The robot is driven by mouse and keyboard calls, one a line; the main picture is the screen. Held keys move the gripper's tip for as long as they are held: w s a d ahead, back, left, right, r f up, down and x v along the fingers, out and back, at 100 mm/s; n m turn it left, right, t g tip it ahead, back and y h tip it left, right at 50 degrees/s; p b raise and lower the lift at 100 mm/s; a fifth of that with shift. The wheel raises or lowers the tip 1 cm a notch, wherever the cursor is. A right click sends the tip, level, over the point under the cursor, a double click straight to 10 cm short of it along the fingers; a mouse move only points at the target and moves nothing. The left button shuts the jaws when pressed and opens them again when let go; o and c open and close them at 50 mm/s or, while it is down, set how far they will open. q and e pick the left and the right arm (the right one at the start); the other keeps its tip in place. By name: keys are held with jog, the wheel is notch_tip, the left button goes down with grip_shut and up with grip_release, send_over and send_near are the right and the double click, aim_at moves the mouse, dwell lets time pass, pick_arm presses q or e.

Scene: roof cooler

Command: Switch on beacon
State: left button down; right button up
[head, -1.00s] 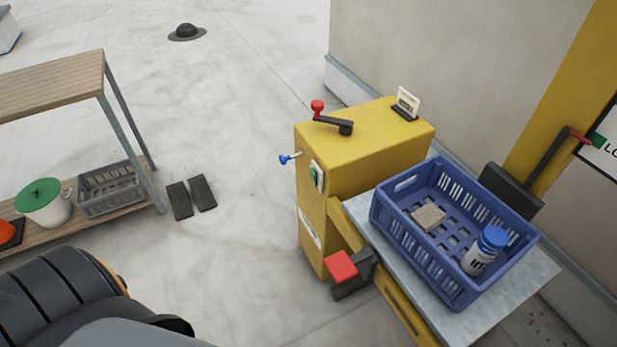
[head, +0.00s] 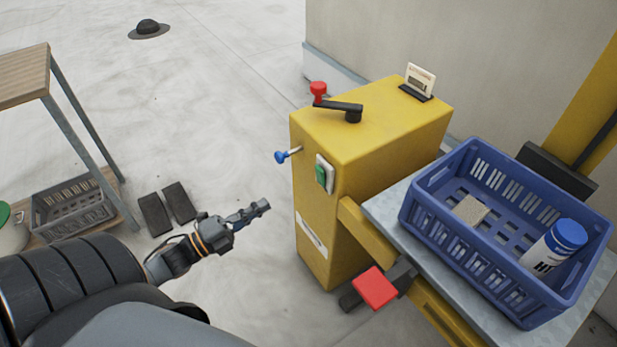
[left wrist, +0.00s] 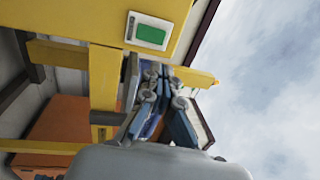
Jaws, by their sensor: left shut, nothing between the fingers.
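A yellow cabinet (head: 315,215) stands in the middle of the head view. On its front face is a green switch (head: 321,175) on a white plate; the switch also shows at the top of the left wrist view (left wrist: 151,33). No lamp that I can name as the beacon is seen. My left gripper (head: 263,207) is shut and empty, left of the cabinet and lower in the picture than the switch, apart from it. In the left wrist view its fingers (left wrist: 165,75) point up towards the yellow face, just below the switch plate. My right gripper is not in view.
The cabinet carries a red-knobbed crank (head: 338,104), a blue knob (head: 281,157) and a small card (head: 420,80). A red pedal (head: 375,288) sits low in front. A blue crate (head: 455,235) stands on the shelf at right. Open floor lies left of the cabinet.

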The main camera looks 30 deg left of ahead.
aim_at(318, 172)
pick_arm(q)
jog(key=x, duration=1.3)
jog(key=shift+w+b, duration=0.2)
jog(key=shift+b, duration=0.2)
jog(key=shift+w, duration=0.3)
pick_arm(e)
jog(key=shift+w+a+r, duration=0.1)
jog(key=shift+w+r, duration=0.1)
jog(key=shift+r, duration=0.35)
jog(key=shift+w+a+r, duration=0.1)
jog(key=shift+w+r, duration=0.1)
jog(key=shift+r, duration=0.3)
pick_arm(q)
jog(key=shift+d+r, duration=0.1)
jog(key=shift+r, duration=0.05)
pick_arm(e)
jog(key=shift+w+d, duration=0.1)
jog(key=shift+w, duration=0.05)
pick_arm(q)
jog(key=shift+w+d+r+g+p, duration=0.1)
jog(key=shift+w+r+g+p, duration=0.15)
jog(key=shift+p, duration=0.65)
jog(key=shift+f, duration=0.2)
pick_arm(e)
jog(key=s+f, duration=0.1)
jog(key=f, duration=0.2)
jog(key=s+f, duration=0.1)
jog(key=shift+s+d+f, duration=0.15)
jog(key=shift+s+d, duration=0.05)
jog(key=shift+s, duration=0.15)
